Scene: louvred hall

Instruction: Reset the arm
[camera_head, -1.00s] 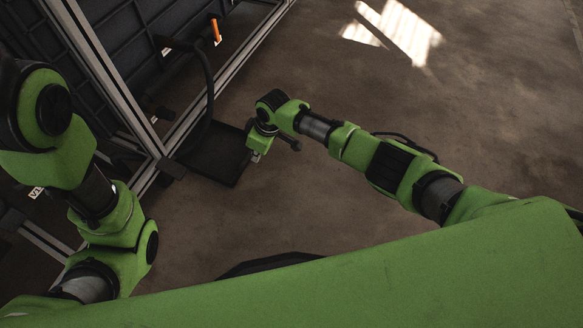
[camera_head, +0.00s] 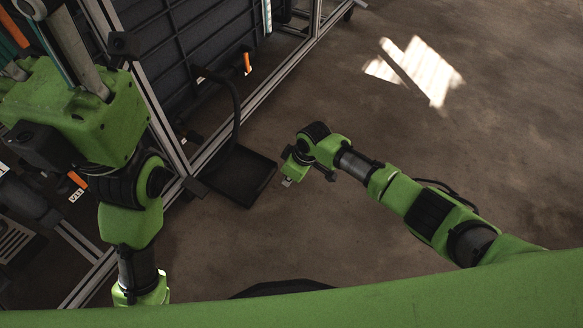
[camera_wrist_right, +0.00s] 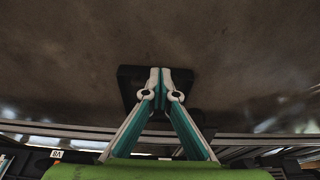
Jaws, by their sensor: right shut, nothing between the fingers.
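My right arm reaches in from the right in the head view, and my right gripper (camera_head: 288,182) hangs over the floor just right of a black flat plate. In the right wrist view its teal and white fingers (camera_wrist_right: 160,76) meet at the tips, shut with nothing between them. My left arm stands at the left of the head view. The green body and part of the grey and teal fingers of my left gripper (camera_head: 62,38) show at the top left. Its fingertips are cut off or unclear, so its opening is hidden.
The black plate (camera_head: 238,186) with an upright curved handle juts from a metal-framed rack (camera_head: 184,160) with dark panels. An orange tag (camera_head: 247,62) shows on it. The brown floor (camera_head: 420,140) is clear to the right, with a sunlit patch (camera_head: 425,72).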

